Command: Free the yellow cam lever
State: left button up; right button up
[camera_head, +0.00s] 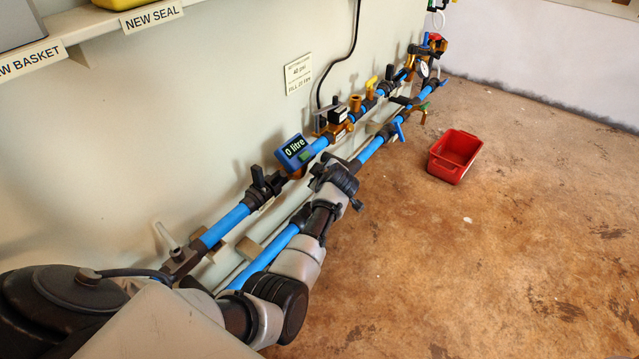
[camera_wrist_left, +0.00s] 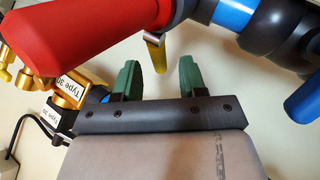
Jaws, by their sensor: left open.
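In the left wrist view, a short tapered yellow lever (camera_wrist_left: 155,55) hangs beside the narrow end of a large red body (camera_wrist_left: 85,38). My left gripper (camera_wrist_left: 145,72) is open, with its two green fingers apart and nothing held. The lever's lower end shows between the fingers in the picture; I cannot tell how near it is in depth. In the head view my left arm reaches along the wall pipes, and its fingers are hard to make out there. A small red and orange assembly (camera_head: 437,42) stands at the far end of the pipes. My right gripper is in neither view.
Blue pipes (camera_head: 225,226) with valves run along the wall. A blue handle (camera_wrist_left: 304,100) and brass fittings (camera_wrist_left: 66,92) flank my gripper in the wrist view. A red bin (camera_head: 454,156) stands on the open floor. A shelf (camera_head: 95,22) is at upper left.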

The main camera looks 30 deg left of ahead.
pick_arm(q)
jog(key=shift+b+x, duration=0.45)
jog(key=shift+x, duration=0.75)
grip_shut()
